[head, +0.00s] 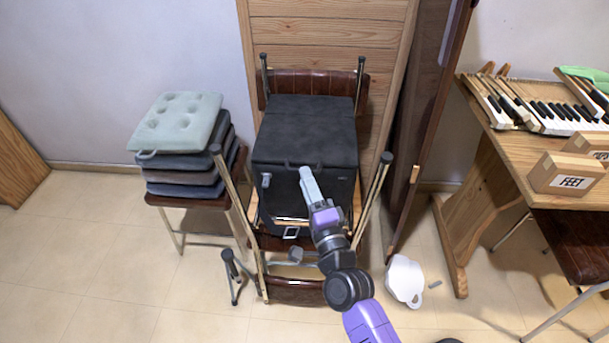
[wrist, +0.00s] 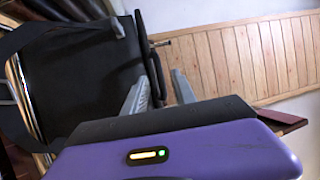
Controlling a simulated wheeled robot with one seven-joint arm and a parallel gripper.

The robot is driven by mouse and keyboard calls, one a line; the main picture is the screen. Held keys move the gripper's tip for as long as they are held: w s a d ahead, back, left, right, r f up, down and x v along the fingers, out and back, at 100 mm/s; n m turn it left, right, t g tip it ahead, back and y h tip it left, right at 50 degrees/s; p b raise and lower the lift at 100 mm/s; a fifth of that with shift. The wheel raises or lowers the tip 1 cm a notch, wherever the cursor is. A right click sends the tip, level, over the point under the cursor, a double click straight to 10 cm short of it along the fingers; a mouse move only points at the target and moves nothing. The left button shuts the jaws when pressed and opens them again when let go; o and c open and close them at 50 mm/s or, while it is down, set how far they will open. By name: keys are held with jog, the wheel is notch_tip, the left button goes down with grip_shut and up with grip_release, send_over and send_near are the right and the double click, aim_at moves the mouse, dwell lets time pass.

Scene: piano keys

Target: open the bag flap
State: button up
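A black box-shaped bag (head: 305,135) stands on a chair, its broad flap (head: 300,125) lying flat over the top, closed. The flap's front edge runs just above the bag's front face. My gripper (head: 306,172) is at this front edge, slightly right of the middle. In the wrist view, the bag's dark surface (wrist: 85,75) fills the left side. There my gripper (wrist: 161,80) has its two grey fingers apart, with a dark edge or strap (wrist: 154,72) of the bag showing between them. I cannot tell whether the fingers touch it.
A brown chair (head: 310,82) frames the bag, its metal legs rising close on both sides. Stacked cushions (head: 180,125) sit at left on a stool. A wooden table (head: 545,190) with piano keys (head: 560,115) stands at right. A white lidlike object (head: 404,280) lies on the floor.

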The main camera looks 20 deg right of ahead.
jog(key=shift+w+r, duration=0.15)
jog(key=shift+w, duration=0.95)
grip_shut()
dwell(0.7)
